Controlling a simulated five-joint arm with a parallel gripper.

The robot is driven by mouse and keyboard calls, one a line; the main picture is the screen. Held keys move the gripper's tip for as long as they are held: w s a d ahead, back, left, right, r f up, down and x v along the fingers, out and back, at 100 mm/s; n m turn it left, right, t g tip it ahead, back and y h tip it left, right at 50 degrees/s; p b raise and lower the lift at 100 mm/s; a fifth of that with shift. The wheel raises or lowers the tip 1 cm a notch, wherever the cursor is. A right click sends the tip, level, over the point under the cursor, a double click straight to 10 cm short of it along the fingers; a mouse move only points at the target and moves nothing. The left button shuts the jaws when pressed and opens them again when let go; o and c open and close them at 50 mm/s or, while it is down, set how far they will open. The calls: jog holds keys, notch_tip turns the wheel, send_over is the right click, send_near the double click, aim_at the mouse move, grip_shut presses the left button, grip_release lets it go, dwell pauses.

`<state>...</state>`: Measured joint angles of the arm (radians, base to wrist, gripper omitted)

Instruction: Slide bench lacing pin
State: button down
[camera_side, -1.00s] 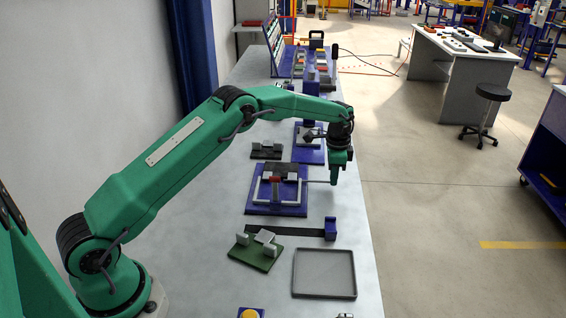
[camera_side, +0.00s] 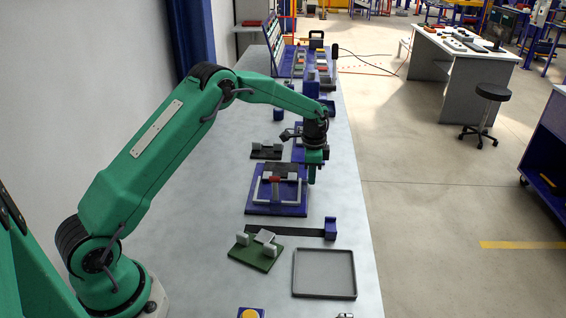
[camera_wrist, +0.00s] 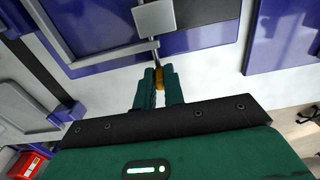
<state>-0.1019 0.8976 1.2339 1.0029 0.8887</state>
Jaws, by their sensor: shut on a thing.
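The lacing pin (camera_wrist: 155,48) is a thin grey rod with an amber end in the wrist view. My gripper (camera_wrist: 160,88) is shut on this amber end. The rod runs from the fingers to a grey block (camera_wrist: 153,17); how far it enters the block is hidden. In the side view, my gripper (camera_side: 312,180) points down at the right edge of the blue fixture (camera_side: 265,209), which has pale rails and a red part (camera_side: 275,179). The pin is too small to make out there.
In front of the fixture lie a dark strip with a blue end block (camera_side: 330,229), a green plate with grey blocks (camera_side: 252,258) and an empty grey tray (camera_side: 324,294). A dark bracketed piece (camera_side: 266,153) lies behind the fixture. The bench's right edge is close to my gripper.

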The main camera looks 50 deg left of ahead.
jog(key=c, duration=1.7)
grip_release()
jog(key=shift+s+a, duration=0.15)
jog(key=shift+a, duration=0.1)
jog(key=shift+o, duration=1.1)
jog(key=shift+d, duration=0.1)
jog(key=shift+r, duration=0.1)
notch_tip(320, 180, up, 7)
jog(key=shift+r, duration=0.35)
